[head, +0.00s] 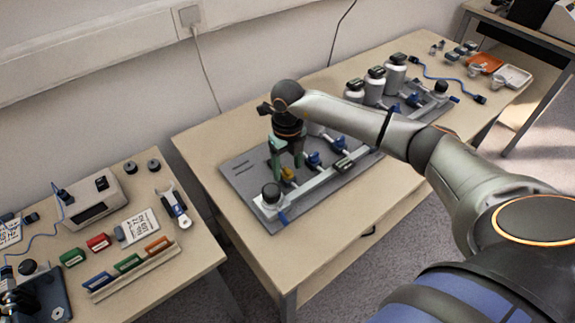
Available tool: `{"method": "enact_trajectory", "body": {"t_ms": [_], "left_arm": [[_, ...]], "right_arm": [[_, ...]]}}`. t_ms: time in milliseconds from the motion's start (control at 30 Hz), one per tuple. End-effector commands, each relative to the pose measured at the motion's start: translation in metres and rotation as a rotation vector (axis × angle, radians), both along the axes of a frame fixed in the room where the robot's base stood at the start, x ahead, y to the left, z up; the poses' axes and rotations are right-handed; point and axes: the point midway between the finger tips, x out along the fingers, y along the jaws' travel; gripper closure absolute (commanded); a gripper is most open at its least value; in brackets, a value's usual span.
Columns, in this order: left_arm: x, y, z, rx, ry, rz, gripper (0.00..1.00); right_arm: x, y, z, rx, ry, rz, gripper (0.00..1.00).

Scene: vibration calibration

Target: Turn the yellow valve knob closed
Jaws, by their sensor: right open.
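The yellow valve knob (288,175) is small and sits on the grey manifold plate (238,170) on the middle table, near the plate's left end. My right gripper (287,168) points down over the knob. Its greenish fingers are apart, one on each side of the knob. The fingers partly hide the knob, and I cannot tell whether they touch it. The knob's exact turn angle is too small to read. My left gripper is not in view.
Blue valves (313,159) stand just right of the knob. A black round cap (271,191) stands close in front on the left. Grey canisters (395,75) stand farther back right. The table's front left (285,255) is clear. A left table holds a meter (92,200) and colored blocks.

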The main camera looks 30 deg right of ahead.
Motion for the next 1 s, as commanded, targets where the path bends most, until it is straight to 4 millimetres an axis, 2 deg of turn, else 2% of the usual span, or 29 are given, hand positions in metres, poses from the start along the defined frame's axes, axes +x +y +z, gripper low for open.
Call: {"method": "enact_trajectory", "body": {"t_ms": [233, 800, 833, 1000], "left_arm": [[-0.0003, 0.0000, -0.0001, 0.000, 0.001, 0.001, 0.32], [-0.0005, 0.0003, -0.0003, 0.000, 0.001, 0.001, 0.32], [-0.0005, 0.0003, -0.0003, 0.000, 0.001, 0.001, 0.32], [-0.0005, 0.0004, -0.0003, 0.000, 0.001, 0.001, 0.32]], "right_arm": [[-0.0001, 0.0001, -0.0007, 0.000, 0.000, 0.000, 0.33], [-0.0001, 0.0000, -0.0002, 0.000, 0.000, 0.000, 0.97], [-0.0001, 0.0000, -0.0002, 0.000, 0.000, 0.000, 1.00], [-0.0001, 0.0000, -0.0001, 0.000, 0.000, 0.000, 1.00]]}}
